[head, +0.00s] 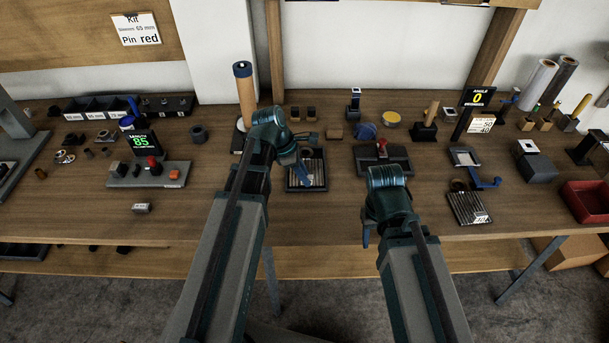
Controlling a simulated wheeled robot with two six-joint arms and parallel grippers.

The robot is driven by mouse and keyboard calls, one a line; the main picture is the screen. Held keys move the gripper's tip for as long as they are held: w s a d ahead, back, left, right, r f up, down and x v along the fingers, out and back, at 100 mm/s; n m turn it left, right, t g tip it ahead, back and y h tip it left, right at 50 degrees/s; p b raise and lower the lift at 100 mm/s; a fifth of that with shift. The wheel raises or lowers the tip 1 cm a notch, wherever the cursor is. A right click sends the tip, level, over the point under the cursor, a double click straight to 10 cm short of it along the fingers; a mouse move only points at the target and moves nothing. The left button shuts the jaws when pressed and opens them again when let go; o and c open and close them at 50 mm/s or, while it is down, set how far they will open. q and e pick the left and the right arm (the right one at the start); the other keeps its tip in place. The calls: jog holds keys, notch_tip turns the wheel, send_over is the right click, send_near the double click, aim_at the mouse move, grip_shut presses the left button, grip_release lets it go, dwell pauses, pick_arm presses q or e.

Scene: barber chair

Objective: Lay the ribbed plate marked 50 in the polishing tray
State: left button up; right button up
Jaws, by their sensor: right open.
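A ribbed metal plate (470,209) with a small white mark lies near the bench's front edge, right of my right arm; its number is too small to read. Another ribbed piece (318,178) lies in a dark, shallow tray (289,184) at the middle of the bench. I cannot tell for sure whether this is the polishing tray. My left gripper (304,173) is over this tray, pointing down; its jaws are too small and dark to judge. My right gripper (367,231) is open near the front edge, mostly hidden behind its own arm.
A dark block with a red knob (382,158) stands between the arms. A small tray with a blue handle (484,182) lies behind the right plate. A red bin (588,203) is at far right. A station showing 85 (148,146) stands left.

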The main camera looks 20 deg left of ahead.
pick_arm(q)
jog(key=o, duration=0.5)
jog(key=shift+r, duration=0.1)
jog(key=p+v, duration=1.2)
jog(key=v, duration=0.1)
jog(key=shift+r+p, duration=0.3)
jog(key=shift+p, duration=0.05)
jog(key=shift+s, duration=0.1)
jog(key=s+d+m+y, duration=0.2)
jog(key=s+d+m, duration=0.4)
jog(key=m, duration=0.6)
jog(key=s+d+f+m+g+y, duration=0.1)
jog(key=s+d+m+y, duration=0.2)
jog(key=s+d+m, duration=0.3)
jog(key=d+m, duration=0.3)
jog(key=m, duration=0.4)
jog(key=shift+s+d+f+y, duration=0.2)
jog(key=shift+s+f+y, duration=0.1)
jog(key=shift+s, duration=0.1)
